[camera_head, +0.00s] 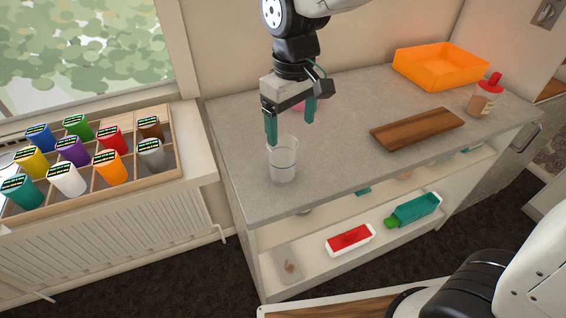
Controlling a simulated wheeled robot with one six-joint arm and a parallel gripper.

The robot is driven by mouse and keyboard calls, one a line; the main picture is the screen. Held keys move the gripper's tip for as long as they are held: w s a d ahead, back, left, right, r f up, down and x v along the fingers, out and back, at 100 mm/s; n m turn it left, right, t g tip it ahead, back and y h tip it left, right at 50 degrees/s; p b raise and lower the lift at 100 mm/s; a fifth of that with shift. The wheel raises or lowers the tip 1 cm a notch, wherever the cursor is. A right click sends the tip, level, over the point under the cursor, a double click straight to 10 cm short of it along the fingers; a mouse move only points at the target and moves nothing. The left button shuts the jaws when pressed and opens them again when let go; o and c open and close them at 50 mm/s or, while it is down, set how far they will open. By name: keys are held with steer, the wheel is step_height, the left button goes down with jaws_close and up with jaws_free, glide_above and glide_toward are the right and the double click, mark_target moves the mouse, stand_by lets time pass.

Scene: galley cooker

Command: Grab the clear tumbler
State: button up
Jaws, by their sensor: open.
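The clear tumbler (283,164) stands upright on the grey countertop, near its front left edge. My gripper (291,130) points down just above and behind the tumbler's rim. Its two green fingers are spread apart with nothing between them. The left finger overlaps the tumbler's rim in the view, and I cannot tell whether it touches. The tumbler's far rim is partly hard to make out through the clear wall.
A pink item (299,106) is partly hidden behind my gripper. A wooden board (417,128), a red-capped bottle (485,96) and an orange tray (441,66) are to the right. A divided wooden box (172,169) of colored containers is at left. The counter's middle is clear.

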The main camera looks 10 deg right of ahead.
mark_target(283, 151)
steer(key=f, duration=0.3)
steer(key=a+f, duration=0.1)
steer(key=f, duration=0.4)
steer(key=shift+w+a+f, duration=0.35)
steer(key=c, duration=1.1)
